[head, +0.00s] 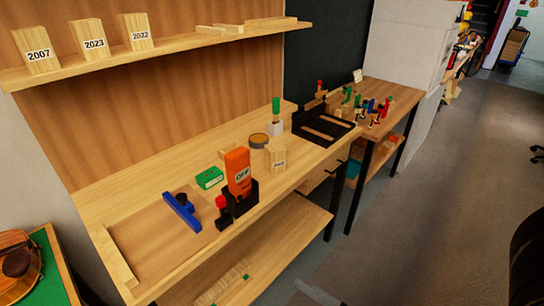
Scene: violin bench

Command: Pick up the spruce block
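My gripper is not in view. No block is plainly marked as spruce. A pale wooden block with a dark label (275,157) stands upright on the workbench (140,178), right of an orange item; its label is too small to read surely. Three more pale upright blocks stand on the upper shelf, labelled 2007 (36,48), 2023 (88,38) and 2022 (134,30). I cannot tell which of these is the spruce block.
Near the labelled bench block are the orange item in a black holder (239,172), a round tin (259,140) and a green box (209,178). A blue plane (181,210) lies left. A black tray (310,136) lies farther back. Open floor (425,210) is at right.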

